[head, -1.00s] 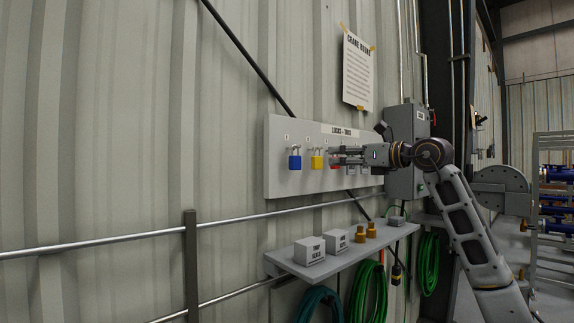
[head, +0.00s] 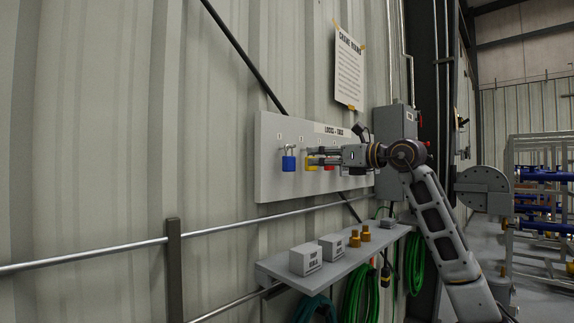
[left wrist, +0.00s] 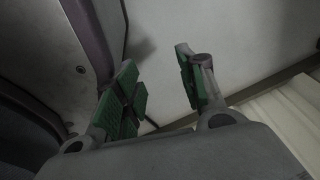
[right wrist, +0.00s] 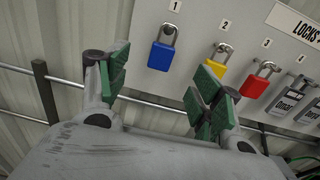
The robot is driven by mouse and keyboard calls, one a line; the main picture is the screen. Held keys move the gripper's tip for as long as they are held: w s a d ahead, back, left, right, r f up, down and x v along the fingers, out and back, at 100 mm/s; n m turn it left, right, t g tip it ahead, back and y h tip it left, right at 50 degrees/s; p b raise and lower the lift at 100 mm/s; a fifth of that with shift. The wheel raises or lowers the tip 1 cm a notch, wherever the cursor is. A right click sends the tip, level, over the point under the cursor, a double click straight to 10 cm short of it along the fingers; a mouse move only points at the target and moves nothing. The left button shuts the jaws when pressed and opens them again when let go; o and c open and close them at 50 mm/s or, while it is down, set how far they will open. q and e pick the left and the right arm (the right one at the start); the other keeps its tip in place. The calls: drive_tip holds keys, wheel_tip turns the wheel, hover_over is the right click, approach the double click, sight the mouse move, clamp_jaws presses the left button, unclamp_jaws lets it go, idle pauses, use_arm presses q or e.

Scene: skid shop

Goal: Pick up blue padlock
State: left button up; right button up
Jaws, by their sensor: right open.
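The blue padlock (head: 289,163) hangs by its shackle at position 1, at the left end of the grey lock board (head: 268,185). In the right wrist view the blue padlock (right wrist: 160,57) shows ahead, between the finger directions but beyond the fingertips. My right gripper (head: 312,157) is open and empty, to the right of the blue padlock and in front of the yellow one, which it partly hides. In the right wrist view its green-padded fingers (right wrist: 163,85) are spread wide. My left gripper (left wrist: 160,85) shows only in its wrist view, with its fingers apart and nothing between them.
A yellow padlock (right wrist: 217,63) and a red padlock (right wrist: 257,80) hang to the right of the blue one, then tags. Below the board, a shelf (head: 340,264) holds grey boxes (head: 306,259) and brass pieces. A metal rail (head: 90,257) runs along the wall.

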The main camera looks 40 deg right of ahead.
drive_tip(key=p, duration=0.3)
approach(290, 158)
drive_tip(key=shift+w+a+r, duration=0.15)
drive_tip(key=shift+w, duration=1.85)
use_arm(q)
drive_tip(key=s+a, duration=0.4)
drive_tip(key=s, duration=0.3)
drive_tip(key=shift+s+a+g+y+p, duration=0.2)
drive_tip(key=shift+g+y+p, duration=0.1)
drive_tip(key=shift+p, duration=0.1)
use_arm(e)
drive_tip(key=shift+w+a, duration=0.1)
drive_tip(key=shift+w, duration=0.7)
